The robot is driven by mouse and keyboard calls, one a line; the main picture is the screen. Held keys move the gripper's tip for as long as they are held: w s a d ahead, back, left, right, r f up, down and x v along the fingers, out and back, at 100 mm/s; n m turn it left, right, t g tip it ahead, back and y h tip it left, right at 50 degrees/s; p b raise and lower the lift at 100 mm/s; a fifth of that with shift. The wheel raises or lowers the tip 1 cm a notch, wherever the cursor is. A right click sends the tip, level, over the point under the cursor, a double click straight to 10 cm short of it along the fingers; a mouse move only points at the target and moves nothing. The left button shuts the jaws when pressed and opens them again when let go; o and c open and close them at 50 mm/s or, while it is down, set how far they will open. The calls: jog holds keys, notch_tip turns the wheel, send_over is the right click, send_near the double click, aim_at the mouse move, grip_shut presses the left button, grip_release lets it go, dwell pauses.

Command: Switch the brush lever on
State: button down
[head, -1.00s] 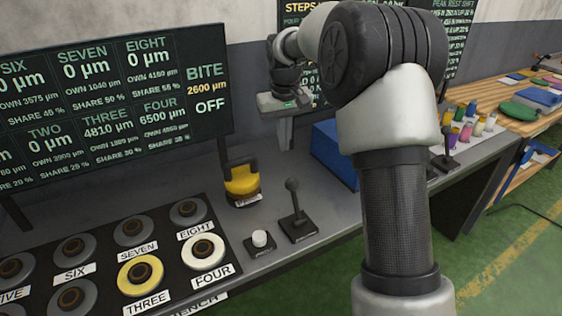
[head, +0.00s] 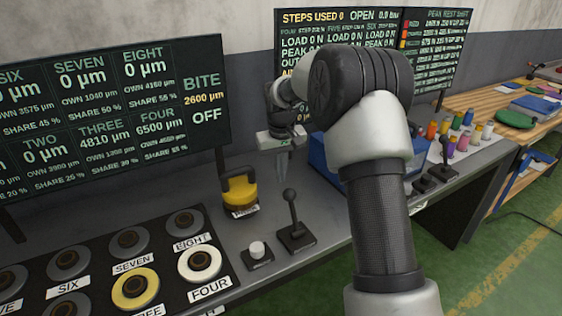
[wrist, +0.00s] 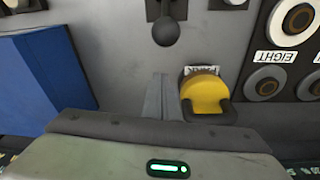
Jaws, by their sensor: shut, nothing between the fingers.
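A black lever (head: 291,215) with a round knob stands upright on a dark base on the grey bench. Its knob (wrist: 166,31) shows at the top of the wrist view. Smaller dark levers (head: 444,155) stand farther right; I cannot read which lever is the brush one. My gripper (head: 283,172) is shut and empty, pointing down above the bench behind the near lever and apart from it. In the wrist view its fingertips (wrist: 160,82) lie between the blue box and the yellow handled block.
The yellow block (head: 239,194) with a black handle stands left of my gripper. A blue box (head: 322,158) stands close on the right, partly behind my arm. A white button (head: 257,248) and labelled round pads (head: 200,263) lie front left. Display screens (head: 110,100) stand behind.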

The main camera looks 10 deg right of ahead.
jog(key=shift+s+d+f, duration=0.15)
jog(key=shift+s+f, duration=0.1)
jog(key=shift+s, duration=0.7)
jog(key=shift+s+d+f, duration=0.1)
jog(key=shift+s+f, duration=0.15)
jog(key=shift+s, duration=0.65)
